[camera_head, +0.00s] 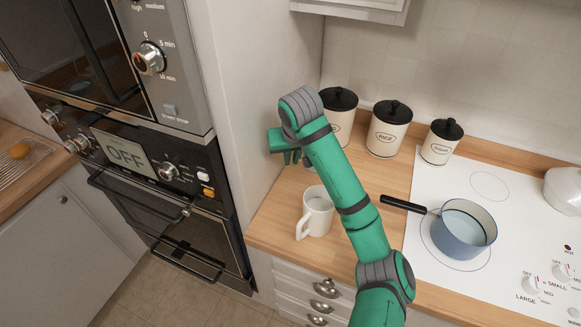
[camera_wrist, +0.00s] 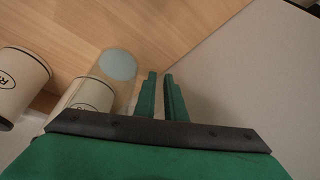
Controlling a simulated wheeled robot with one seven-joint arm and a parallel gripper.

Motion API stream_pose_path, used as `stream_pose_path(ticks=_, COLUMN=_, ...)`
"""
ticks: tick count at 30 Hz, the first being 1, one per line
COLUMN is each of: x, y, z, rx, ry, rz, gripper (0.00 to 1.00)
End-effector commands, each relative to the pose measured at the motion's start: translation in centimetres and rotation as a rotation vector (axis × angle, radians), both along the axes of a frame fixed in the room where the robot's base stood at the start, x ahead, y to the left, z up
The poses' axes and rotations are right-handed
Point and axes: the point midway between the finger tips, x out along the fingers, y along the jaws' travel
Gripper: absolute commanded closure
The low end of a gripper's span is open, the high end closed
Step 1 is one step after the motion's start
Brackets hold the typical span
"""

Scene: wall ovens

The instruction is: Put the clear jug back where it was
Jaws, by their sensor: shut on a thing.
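The clear jug (camera_wrist: 118,67) shows in the wrist view as a see-through cylinder with a pale blue disc inside, just left of my fingers. My gripper (camera_wrist: 162,76) has its two green fingers close together beside the jug, shut on it, apparently at its handle; the exact contact is hard to see. In the head view my gripper (camera_head: 291,157) is at the back left of the wooden counter, near the cabinet side, and the jug cannot be made out there. I cannot tell whether the jug's base touches the counter.
Several cream canisters with black lids, one the rice canister (camera_head: 390,129), stand along the back wall. A white mug (camera_head: 318,214) stands on the wooden counter (camera_head: 272,222) in front of my gripper. A blue saucepan (camera_head: 463,229) sits on the white hob. Wall ovens (camera_head: 160,165) stand left.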

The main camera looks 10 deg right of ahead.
Motion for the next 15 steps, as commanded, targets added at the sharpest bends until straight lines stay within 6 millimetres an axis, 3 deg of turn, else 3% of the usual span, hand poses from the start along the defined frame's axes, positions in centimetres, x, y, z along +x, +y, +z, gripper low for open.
stream_pose_path(ticks=9, x=-0.1, y=-0.1, z=-3.5, rx=-0.001, ry=0.0, rz=-0.001, gripper=1.0)
stream_pose_path(ticks=15, x=0.2, y=0.1, z=-4.1, rx=-0.001, ry=-0.001, rz=-0.004, gripper=1.0)
